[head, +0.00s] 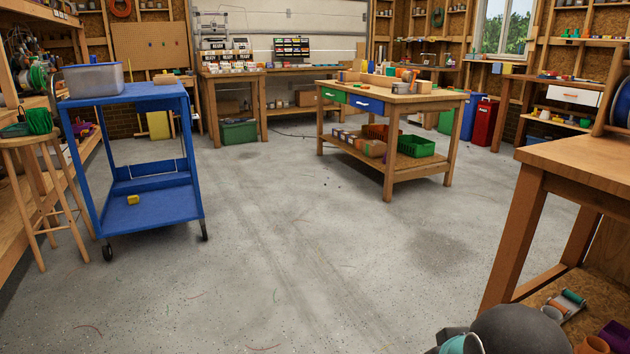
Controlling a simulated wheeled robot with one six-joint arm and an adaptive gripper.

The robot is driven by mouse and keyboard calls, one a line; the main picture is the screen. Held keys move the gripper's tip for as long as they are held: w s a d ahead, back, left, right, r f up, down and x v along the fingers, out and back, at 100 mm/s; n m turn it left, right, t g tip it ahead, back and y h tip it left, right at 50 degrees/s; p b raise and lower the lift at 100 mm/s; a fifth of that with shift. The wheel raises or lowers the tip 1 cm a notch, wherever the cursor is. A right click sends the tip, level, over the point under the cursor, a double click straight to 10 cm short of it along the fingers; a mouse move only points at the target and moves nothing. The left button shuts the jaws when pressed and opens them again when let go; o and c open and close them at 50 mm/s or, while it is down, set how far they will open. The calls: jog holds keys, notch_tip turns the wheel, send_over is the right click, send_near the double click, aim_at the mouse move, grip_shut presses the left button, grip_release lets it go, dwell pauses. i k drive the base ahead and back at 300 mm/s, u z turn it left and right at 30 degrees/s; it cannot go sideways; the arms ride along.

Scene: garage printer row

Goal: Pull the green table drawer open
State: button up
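The green drawer (333,95) is in the front of the wooden work table (420,99), across the room right of centre in the head view. It sits just under the table top, left of a blue drawer (366,103). Both drawer fronts look flush with the table, so the green drawer appears shut. My gripper is not in view.
Open concrete floor (290,230) lies between me and the table. A blue cart (150,185) with a grey bin (93,80) stands at left, beside a wooden stool (30,142). A wooden bench (580,160) stands close at right. The table's lower shelf holds a green basket (416,146).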

aim_at(337, 96)
jog(key=u, duration=0.5)
jog(key=i, duration=3.7)
jog(key=z, duration=0.7)
jog(key=i, duration=1.35)
jog(key=z, duration=0.45)
